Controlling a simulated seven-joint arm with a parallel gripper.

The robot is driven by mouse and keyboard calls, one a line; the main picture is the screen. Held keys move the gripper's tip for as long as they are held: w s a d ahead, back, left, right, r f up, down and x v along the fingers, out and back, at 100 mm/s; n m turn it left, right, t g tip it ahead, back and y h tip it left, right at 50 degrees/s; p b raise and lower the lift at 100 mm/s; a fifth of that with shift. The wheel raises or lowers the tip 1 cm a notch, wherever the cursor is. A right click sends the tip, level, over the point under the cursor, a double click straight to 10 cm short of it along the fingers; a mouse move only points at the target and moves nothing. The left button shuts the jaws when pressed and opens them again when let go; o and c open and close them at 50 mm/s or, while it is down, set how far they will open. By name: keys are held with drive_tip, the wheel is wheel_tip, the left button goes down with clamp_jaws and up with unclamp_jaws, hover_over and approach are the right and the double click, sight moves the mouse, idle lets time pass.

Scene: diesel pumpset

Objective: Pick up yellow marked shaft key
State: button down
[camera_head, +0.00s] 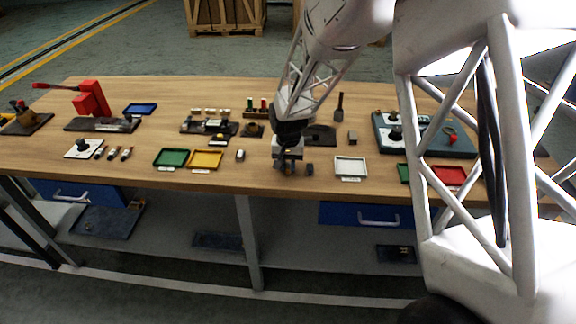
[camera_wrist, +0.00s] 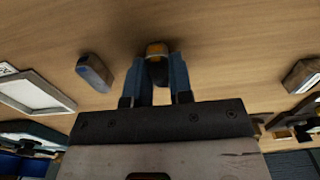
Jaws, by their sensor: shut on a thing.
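The yellow marked shaft key (camera_wrist: 157,49) is between the fingers of my gripper (camera_wrist: 158,80) in the wrist view. Its yellow-orange end shows beyond the fingertips, and the rest is dark or in shadow. My gripper is shut on it. In the head view my gripper (camera_head: 288,168) is low at the front part of the wooden table, and the key cannot be made out there. I cannot tell whether the key still touches the table; a dark shadow lies close by it.
A blue marked key (camera_wrist: 95,72) lies close on one side, also in the head view (camera_head: 310,169). A grey key (camera_head: 240,155) lies on the other side. A white tray (camera_head: 350,167), a yellow tray (camera_head: 206,160) and a green tray (camera_head: 171,158) stand along the front.

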drive_tip(key=shift+r, duration=0.55)
wheel_tip(320, 180, up, 2)
drive_tip(key=shift+r, duration=0.1)
drive_tip(key=s+d, duration=0.2)
drive_tip(key=s, duration=0.5)
drive_tip(key=s+d+r, duration=0.1)
drive_tip(key=s+d, duration=0.2)
drive_tip(key=s, duration=0.5)
drive_tip(key=shift+d+r, duration=0.2)
drive_tip(key=shift+r, duration=0.05)
drive_tip(key=shift+w, duration=0.1)
approach(288, 165)
drive_tip(key=w+d+f, duration=0.2)
drive_tip(key=w+d, duration=0.1)
drive_tip(key=d, duration=0.2)
drive_tip(key=w+d+r, duration=0.1)
drive_tip(key=w, duration=0.7)
drive_tip(key=w+d, duration=0.2)
drive_tip(key=w, duration=0.6)
drive_tip(key=shift+w+d+r, duration=0.25)
drive_tip(key=shift+w+r, duration=0.05)
drive_tip(key=shift+r, duration=0.05)
drive_tip(key=shift+f, duration=0.1)
